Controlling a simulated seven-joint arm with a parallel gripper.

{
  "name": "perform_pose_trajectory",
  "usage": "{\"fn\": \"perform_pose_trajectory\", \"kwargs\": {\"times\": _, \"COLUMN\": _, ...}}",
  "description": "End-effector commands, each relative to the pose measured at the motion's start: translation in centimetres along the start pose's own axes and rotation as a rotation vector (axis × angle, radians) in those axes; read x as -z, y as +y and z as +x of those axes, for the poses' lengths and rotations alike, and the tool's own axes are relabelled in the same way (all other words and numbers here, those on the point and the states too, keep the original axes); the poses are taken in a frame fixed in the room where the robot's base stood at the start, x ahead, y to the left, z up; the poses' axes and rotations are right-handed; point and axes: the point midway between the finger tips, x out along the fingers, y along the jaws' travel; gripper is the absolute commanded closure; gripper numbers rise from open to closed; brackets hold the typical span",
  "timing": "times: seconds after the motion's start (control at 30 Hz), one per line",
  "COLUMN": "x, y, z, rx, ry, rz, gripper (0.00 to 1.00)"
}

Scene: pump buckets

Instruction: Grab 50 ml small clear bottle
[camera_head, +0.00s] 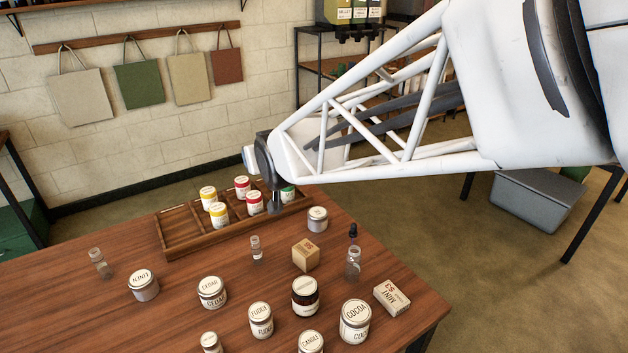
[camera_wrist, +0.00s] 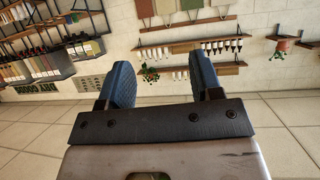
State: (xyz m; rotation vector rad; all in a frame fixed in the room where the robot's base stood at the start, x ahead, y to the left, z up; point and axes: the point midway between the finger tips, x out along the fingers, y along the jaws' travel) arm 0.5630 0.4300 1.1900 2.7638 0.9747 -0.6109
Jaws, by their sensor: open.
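Three small clear bottles stand on the wooden table in the head view. One clear bottle (camera_head: 100,264) is at the left. A smaller clear bottle with a white label (camera_head: 257,251) is near the middle, in front of the tray. A clear bottle with a dark dropper top (camera_head: 353,264) is at the right. I cannot read a volume on any of them. My gripper (camera_head: 276,205) is above the tray's right part, behind the middle bottle. In the wrist view its two blue fingers (camera_wrist: 162,80) are apart with nothing between them; no bottle shows there.
A wooden divided tray (camera_head: 178,232) holds several red-, yellow- and green-topped jars. Labelled jars, a small cube box (camera_head: 306,256) and a white box (camera_head: 397,297) crowd the table's middle and right front. Bare table surrounds the left bottle. The table edge (camera_head: 430,326) is at right.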

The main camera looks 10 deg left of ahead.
Motion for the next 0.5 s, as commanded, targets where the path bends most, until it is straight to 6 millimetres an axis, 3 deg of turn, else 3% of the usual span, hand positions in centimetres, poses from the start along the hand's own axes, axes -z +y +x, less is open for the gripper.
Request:
{"fn": "perform_pose_trajectory", "kwargs": {"times": 0.17, "x": 0.5, "y": -2.5, "z": 1.5, "rx": 0.034, "ry": 0.043, "rz": -0.014, "gripper": 0.41}}
{"fn": "perform_pose_trajectory", "kwargs": {"times": 0.5, "x": -9.3, "y": -2.4, "z": 6.0, "rx": 0.034, "ry": 0.038, "rz": -0.014, "gripper": 0.41}}
